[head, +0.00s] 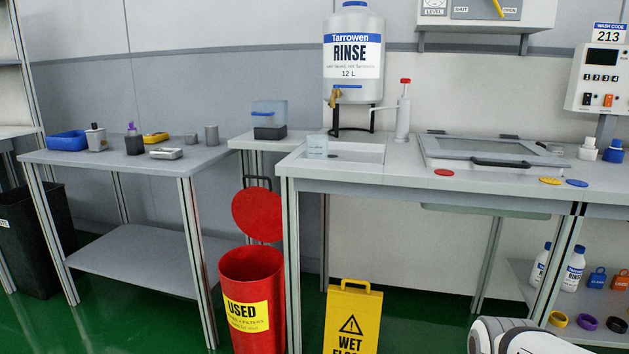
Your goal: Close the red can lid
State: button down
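The red can (251,289) stands on the green floor between the left table and the sink bench. It is tall, with a yellow "USED" label on its front. Its round red lid (258,214) is raised and stands nearly upright above the back of the open rim. A dark bar (257,182) shows just above the lid. The inside of the can is dark and its contents cannot be seen. A white and dark part of my own arm shows at the bottom right. My gripper's fingers are not in view.
A yellow wet floor sign (352,318) stands right of the can, in front of the sink bench (430,183). The left table (181,166) stands close to the can's left, with its lower shelf (140,257) beside it. Open green floor lies before the left table.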

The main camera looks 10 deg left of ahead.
aim_at(257, 210)
jog(key=z, duration=0.05)
jog(key=k, duration=0.45)
jog(key=u, duration=0.75)
jog(key=i, duration=1)
jog(key=z, duration=0.15)
